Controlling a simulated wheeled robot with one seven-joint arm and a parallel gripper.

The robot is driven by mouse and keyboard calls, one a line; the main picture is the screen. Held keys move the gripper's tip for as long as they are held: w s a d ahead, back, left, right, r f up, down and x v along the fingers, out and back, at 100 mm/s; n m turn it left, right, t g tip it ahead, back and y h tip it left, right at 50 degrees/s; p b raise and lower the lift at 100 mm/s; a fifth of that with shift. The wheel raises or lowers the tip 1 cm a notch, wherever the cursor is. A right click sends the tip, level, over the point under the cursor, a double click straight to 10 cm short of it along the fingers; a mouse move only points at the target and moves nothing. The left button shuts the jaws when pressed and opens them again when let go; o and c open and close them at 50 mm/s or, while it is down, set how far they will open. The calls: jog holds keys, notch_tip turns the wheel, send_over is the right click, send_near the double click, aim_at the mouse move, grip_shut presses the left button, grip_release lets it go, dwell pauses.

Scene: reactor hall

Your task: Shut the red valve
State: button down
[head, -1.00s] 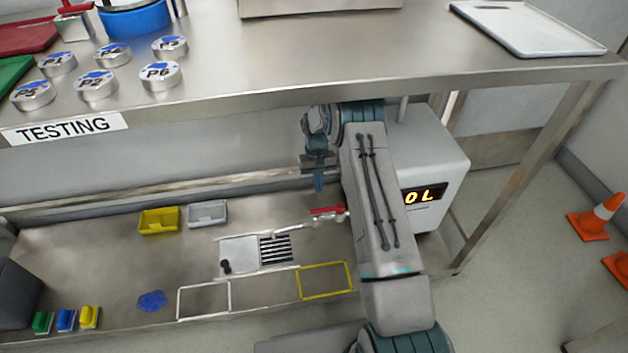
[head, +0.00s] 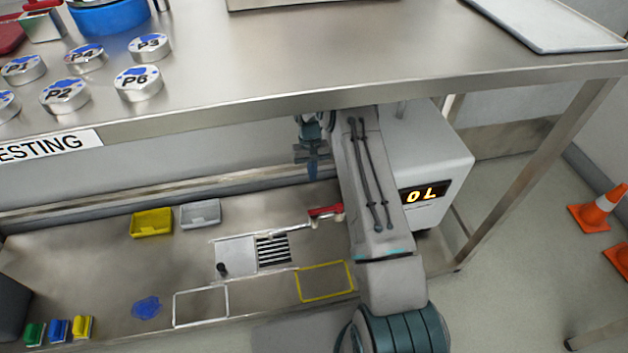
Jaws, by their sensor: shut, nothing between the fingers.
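The red valve (head: 325,211) is a small red handle on a pale pipe at the right end of the lower shelf, just left of my forearm. The handle lies roughly along the pipe, tilted slightly. My gripper (head: 312,172) hangs above and slightly left of the valve in the picture, under the upper table's edge, pointing down. Its fingers are shut and hold nothing. It looks apart from the handle. My arm hides whatever lies to the right of the valve.
A white box with a lit display (head: 422,195) stands right of my forearm. The steel upper table (head: 330,60) overhangs the arm. A black-barred grate (head: 273,248), a yellow bin (head: 152,223) and a grey bin (head: 200,214) are on the shelf. Orange cones (head: 598,210) stand at right.

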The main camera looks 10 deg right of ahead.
aim_at(324, 210)
jog(key=s+f+b, duration=0.3)
jog(key=s+f, duration=0.3)
jog(key=f, duration=0.1)
jog(key=shift+b, duration=0.3)
